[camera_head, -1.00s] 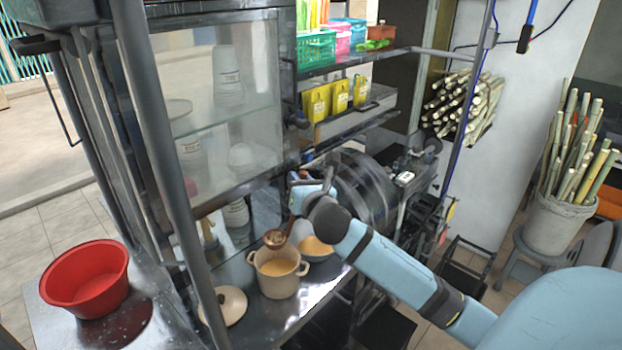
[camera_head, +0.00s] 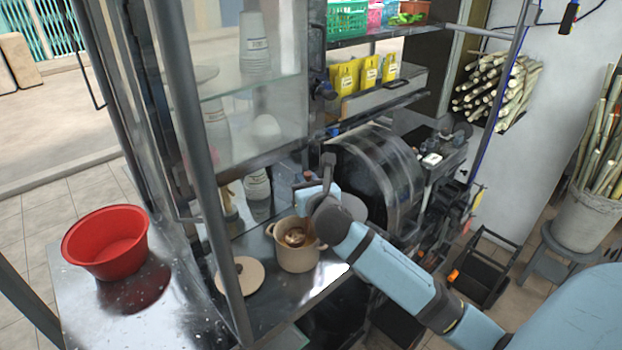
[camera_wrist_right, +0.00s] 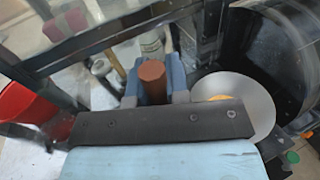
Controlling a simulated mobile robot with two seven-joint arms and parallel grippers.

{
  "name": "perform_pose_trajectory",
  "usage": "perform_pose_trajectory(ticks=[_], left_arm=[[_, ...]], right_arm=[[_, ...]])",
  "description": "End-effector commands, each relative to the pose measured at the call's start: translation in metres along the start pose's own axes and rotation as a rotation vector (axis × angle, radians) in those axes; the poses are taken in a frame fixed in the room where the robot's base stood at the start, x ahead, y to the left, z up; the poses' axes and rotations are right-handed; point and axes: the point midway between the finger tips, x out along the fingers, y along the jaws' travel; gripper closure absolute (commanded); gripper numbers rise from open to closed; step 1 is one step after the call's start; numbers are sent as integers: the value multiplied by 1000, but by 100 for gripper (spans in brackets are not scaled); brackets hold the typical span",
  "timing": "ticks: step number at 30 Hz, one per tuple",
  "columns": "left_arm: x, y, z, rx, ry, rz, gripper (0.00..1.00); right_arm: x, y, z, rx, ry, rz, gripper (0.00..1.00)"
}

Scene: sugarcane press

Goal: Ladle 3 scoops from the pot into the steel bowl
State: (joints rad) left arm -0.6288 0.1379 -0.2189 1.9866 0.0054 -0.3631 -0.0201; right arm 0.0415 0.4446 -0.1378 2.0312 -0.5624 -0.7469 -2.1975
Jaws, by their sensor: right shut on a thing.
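The beige pot (camera_head: 297,259) stands on the steel counter with its mouth open. The ladle (camera_head: 295,237) has its head inside the pot's mouth. How deep it sits in the contents I cannot tell. My right gripper (camera_head: 309,190) is above the pot's right rim, shut on the ladle's handle. The wrist view shows the reddish-brown handle (camera_wrist_right: 152,82) between its blue fingers. The steel bowl (camera_head: 355,206) is just right of the pot, mostly hidden behind my right gripper and arm. In the wrist view the bowl (camera_wrist_right: 250,103) holds some orange liquid. My left gripper is not in view.
A round beige lid (camera_head: 240,277) lies on the counter left of the pot. A red basin (camera_head: 106,243) is at the far left. A cart post (camera_head: 190,110) and glass cabinet stand close behind and left. The dark press drum (camera_head: 385,175) is behind the bowl.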

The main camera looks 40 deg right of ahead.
Motion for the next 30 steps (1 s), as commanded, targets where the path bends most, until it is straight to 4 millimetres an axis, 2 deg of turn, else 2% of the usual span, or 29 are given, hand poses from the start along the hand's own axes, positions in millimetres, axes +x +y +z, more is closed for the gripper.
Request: perform_pose_trajectory(ticks=[3,15,30], left_arm=[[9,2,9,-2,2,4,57],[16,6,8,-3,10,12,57],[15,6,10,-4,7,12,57]], right_arm=[[1,5,-15,-28,6,-1,100],[3,4,-43,-30,6,-2,100],[3,4,-47,-29,5,-1,100]])
